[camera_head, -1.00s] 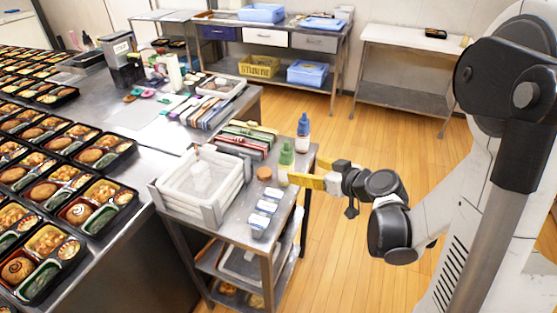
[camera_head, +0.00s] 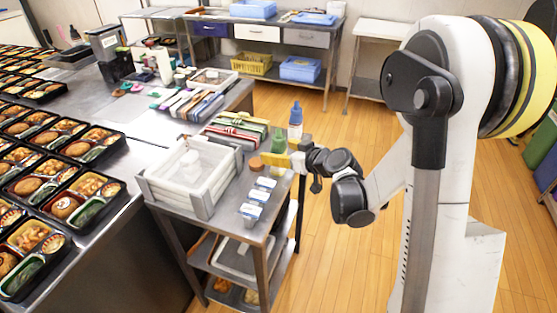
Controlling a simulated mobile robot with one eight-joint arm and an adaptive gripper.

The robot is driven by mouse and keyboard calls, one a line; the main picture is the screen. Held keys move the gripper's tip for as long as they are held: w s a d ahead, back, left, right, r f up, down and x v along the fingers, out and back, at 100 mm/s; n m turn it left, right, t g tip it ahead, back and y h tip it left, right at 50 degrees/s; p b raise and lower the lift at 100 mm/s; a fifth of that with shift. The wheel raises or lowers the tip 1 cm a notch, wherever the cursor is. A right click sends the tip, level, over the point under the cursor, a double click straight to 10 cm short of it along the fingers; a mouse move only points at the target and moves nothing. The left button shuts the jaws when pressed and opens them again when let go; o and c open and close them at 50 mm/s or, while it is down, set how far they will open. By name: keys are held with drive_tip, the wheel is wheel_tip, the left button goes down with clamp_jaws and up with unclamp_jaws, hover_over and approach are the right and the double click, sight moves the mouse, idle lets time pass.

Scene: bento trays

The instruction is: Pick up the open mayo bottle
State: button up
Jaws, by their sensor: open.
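My gripper (camera_head: 275,159), with yellow fingers, is at the far right part of the small metal cart, just in front of a green bottle (camera_head: 279,141). It is open; its fingers partly hide the green bottle's lower part. Whether they touch the bottle I cannot tell. A white bottle with a blue cap (camera_head: 295,116) stands just behind and right of the green one. No label is readable, so I cannot tell which bottle is the open mayo.
Stacked white trays (camera_head: 165,203) fill the cart's left side. Several colored packs (camera_head: 238,127) lie behind. Bento trays (camera_head: 75,205) cover the left table.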

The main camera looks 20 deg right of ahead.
sight(282, 138)
drive_tip(key=c, duration=0.8)
drive_tip(key=shift+r+p, duration=0.4)
drive_tip(key=shift+r, duration=0.1)
drive_tip(key=r+p, duration=0.1)
drive_tip(key=r, duration=0.1)
drive_tip(key=r+p, duration=0.1)
drive_tip(key=r, duration=0.1)
drive_tip(key=shift+s+d, duration=0.15)
drive_tip(key=shift+d, duration=0.05)
drive_tip(key=s+d+r+p, duration=0.1)
drive_tip(key=s+d+r, duration=0.1)
drive_tip(key=s+d+r+p, duration=0.1)
drive_tip(key=s+d+r, duration=0.1)
drive_tip(key=s+d, duration=0.1)
drive_tip(key=s+d+r+p, duration=0.2)
drive_tip(key=d, duration=0.1)
drive_tip(key=shift+s, duration=0.3)
